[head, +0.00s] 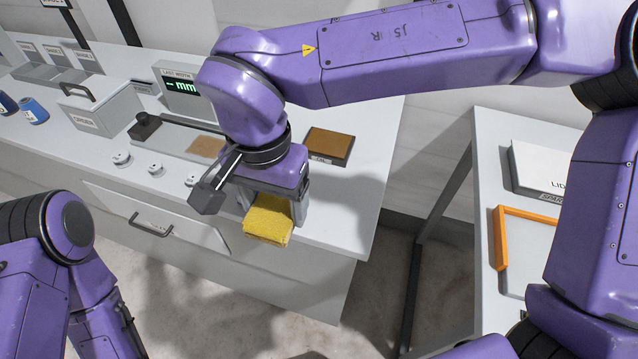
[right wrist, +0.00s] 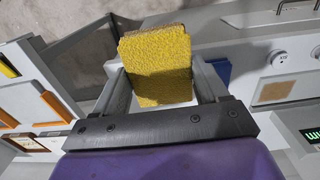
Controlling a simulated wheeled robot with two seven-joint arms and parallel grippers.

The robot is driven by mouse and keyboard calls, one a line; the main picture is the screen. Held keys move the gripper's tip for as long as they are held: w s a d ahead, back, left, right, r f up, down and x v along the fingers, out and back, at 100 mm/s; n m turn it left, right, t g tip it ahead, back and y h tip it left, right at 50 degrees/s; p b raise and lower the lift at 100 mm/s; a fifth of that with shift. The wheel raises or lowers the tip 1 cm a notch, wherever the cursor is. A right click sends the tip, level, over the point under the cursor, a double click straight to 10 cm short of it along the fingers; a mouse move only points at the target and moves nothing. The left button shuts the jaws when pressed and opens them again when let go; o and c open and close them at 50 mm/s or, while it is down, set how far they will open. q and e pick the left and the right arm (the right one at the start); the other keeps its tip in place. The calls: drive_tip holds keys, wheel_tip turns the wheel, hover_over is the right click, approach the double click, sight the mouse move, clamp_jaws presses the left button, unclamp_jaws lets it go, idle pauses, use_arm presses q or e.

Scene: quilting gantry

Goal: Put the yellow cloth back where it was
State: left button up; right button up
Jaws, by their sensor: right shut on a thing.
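The yellow cloth (head: 267,220) is a thick, folded-looking block with a rough surface. My right gripper (head: 272,205) is shut on it and holds it near the front edge of the white counter (head: 335,205), toward its right end. In the right wrist view the cloth (right wrist: 155,62) sits between the two fingers of my right gripper (right wrist: 158,80). I cannot tell whether its underside touches the counter. My left arm shows at the lower left of the head view; its fingers are out of view.
A brown pad in a dark tray (head: 330,145) lies behind the gripper. A tan patch (head: 206,146), small round knobs (head: 122,158) and a display box (head: 180,86) stand left of it. A blue piece (right wrist: 222,70) shows beside one finger. A separate table (head: 487,150) stands right, across a gap.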

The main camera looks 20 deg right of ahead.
drive_tip(key=w+d+f+p, duration=0.1)
drive_tip(key=w+d+f, duration=0.1)
drive_tip(key=d+f, duration=0.1)
drive_tip(key=w+d+f, duration=0.2)
drive_tip(key=d+f, duration=0.1)
drive_tip(key=d, duration=0.1)
drive_tip(key=w+d+f+p, duration=0.1)
drive_tip(key=w+d+f, duration=0.2)
drive_tip(key=shift+d+f+p, duration=0.1)
drive_tip(key=shift+d+p, duration=0.15)
drive_tip(key=shift+p, duration=0.05)
drive_tip(key=f, duration=0.2)
drive_tip(key=s+f, duration=0.1)
drive_tip(key=shift+d, duration=0.25)
drive_tip(key=shift+w+f, duration=0.2)
drive_tip(key=shift+w, duration=0.15)
drive_tip(key=o, duration=0.9)
drive_tip(key=shift+s, duration=0.15)
use_arm(q)
drive_tip(key=r, duration=0.1)
drive_tip(key=s+r, duration=0.1)
drive_tip(key=r, duration=0.1)
drive_tip(key=shift+s+d+r, duration=0.1)
drive_tip(key=shift+s, duration=0.2)
use_arm(e)
drive_tip(key=shift+o, duration=0.2)
drive_tip(key=shift+r, duration=0.2)
wheel_tip(320, 180, up, 12)
